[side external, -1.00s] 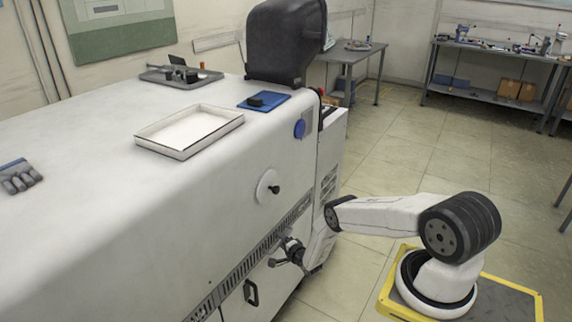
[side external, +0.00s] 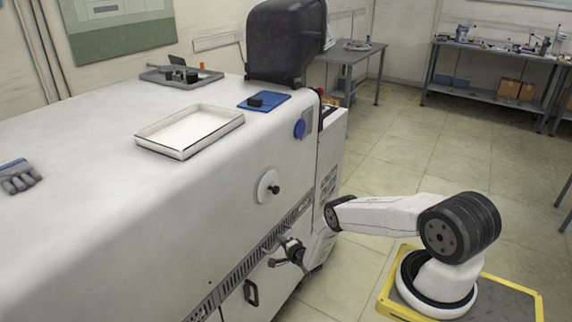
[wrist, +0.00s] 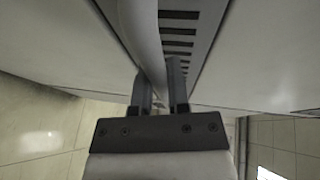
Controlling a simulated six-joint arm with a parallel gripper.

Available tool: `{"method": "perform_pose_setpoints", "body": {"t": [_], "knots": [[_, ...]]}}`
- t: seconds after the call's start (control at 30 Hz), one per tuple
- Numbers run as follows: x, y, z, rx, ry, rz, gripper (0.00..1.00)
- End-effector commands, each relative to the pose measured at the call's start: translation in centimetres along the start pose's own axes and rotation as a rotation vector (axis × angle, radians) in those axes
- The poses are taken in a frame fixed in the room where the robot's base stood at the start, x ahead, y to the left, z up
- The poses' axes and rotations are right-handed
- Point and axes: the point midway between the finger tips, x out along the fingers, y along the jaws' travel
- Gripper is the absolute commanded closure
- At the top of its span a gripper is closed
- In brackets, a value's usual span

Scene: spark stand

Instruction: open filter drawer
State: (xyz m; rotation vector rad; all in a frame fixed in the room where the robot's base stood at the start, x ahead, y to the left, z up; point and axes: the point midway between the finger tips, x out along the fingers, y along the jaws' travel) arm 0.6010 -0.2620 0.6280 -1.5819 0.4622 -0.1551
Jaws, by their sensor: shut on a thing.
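My gripper (side external: 276,261) is at the side of the large white machine (side external: 235,185), just below its slotted vent strip (side external: 250,262). In the wrist view my gripper (wrist: 159,92) has its two dark fingers close together on either side of a pale curved strip (wrist: 143,35) along the machine's side. It is shut on this strip, though the contact itself is partly hidden. A black loop handle (side external: 251,292) is on the machine's lower side, left of my gripper and apart from it. I cannot make out a filter drawer with an open gap.
A round white disc with a black knob (side external: 268,187) projects from the machine above my gripper. A white tray (side external: 150,147), a blue mat (side external: 278,97) and gloves (side external: 18,178) lie on top. Tiled floor (side external: 390,165) beyond is clear.

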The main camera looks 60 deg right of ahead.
Motion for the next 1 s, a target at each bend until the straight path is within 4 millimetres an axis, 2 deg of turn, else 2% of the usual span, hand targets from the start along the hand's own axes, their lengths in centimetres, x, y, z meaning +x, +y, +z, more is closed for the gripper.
{"method": "perform_pose_setpoints", "body": {"t": [0.73,1.0], "knots": [[0.04,-0.10,-0.05,0.000,0.001,-0.003,1.00],[-0.69,0.04,-0.40,0.000,0.001,-0.003,1.00]]}}
